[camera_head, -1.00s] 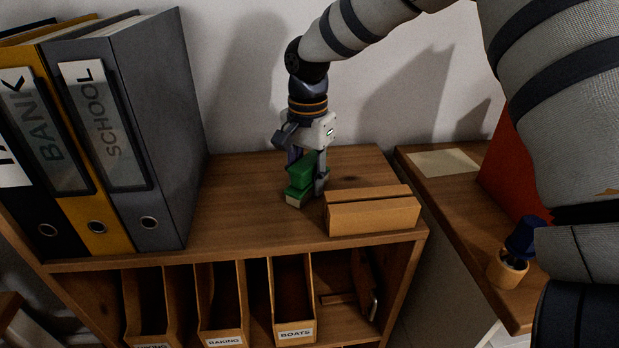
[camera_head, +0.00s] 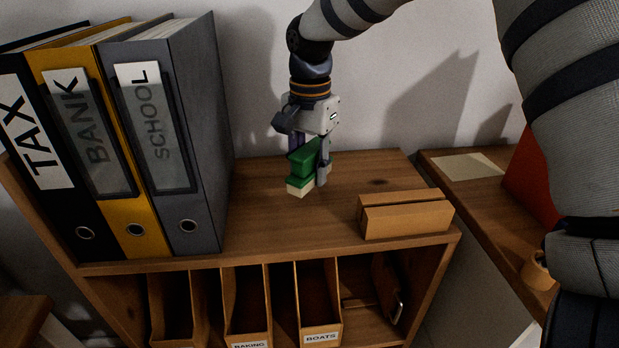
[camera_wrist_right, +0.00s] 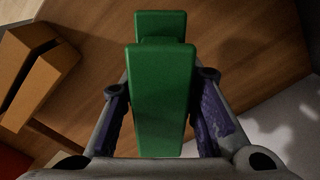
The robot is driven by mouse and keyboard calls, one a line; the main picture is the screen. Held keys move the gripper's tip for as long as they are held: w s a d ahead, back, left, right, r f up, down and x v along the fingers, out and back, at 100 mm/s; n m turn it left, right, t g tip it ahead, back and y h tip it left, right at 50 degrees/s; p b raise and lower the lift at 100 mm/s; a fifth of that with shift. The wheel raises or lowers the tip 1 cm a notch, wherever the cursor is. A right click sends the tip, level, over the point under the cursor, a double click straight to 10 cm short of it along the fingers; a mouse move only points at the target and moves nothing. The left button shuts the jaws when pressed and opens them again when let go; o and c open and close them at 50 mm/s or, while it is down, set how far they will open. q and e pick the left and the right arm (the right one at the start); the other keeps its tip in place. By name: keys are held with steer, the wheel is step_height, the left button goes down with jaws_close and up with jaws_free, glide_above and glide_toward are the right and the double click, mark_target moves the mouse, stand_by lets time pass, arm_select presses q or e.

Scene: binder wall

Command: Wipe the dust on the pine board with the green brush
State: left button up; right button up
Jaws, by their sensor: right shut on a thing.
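The green brush (camera_head: 304,160) has a green handle and pale bristles pointing down. My right gripper (camera_head: 309,165) is shut on its handle, with a finger on either side. In the right wrist view, the green handle (camera_wrist_right: 163,95) sits between the dark finger pads and hides its bristles. The brown wooden top of the shelf unit (camera_head: 270,220) lies below the brush and seems to be the pine board. I cannot tell whether the bristles touch it or hang just above. I cannot make out any dust on it. My left gripper is not in view.
Binders marked TAX, BANK and SCHOOL (camera_head: 165,150) stand at the left of the top. A slotted wooden block (camera_head: 407,216) sits at its front right, also in the right wrist view (camera_wrist_right: 35,75). Magazine files (camera_head: 318,310) fill the shelf below. A desk with a pale sheet (camera_head: 468,166) is at right.

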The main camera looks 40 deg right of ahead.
mark_target(309, 148)
steer(key=shift+w+a+r, duration=0.1)
steer(key=shift+r, duration=2.1)
steer(key=shift+f, duration=0.1)
